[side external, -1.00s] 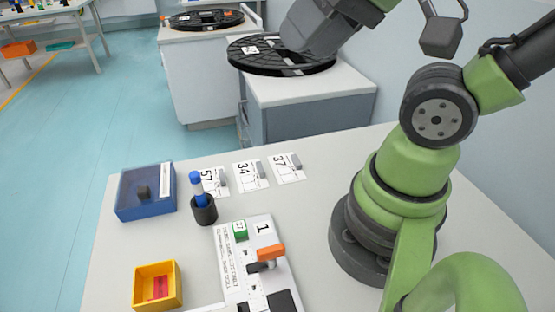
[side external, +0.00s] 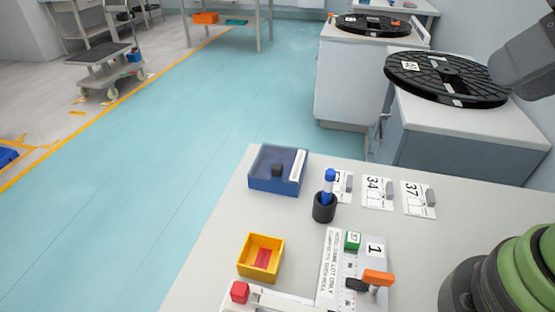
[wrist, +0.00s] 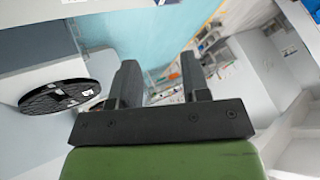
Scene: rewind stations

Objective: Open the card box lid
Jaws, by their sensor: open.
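The card box (side external: 272,184) is a blue box with a see-through bluish lid, near the table's far left edge in the side view. Its lid (side external: 264,162) is down, with a dark knob (side external: 279,170) on top and a white strip along the right side. My gripper (wrist: 160,80) shows in the wrist view, fingers apart with nothing between them. Its fingers point toward the room, above the floor and benches. The fingers are not visible in the side view, so their distance from the box cannot be told.
A black cup (side external: 323,208) with a blue marker stands right of the card box. A yellow bin (side external: 250,272) holds a red card. A white panel (side external: 333,262) has an orange-handled lever (side external: 378,277). Numbered cards (side external: 378,193) lie behind. A black reel (side external: 440,78) sits on a cabinet.

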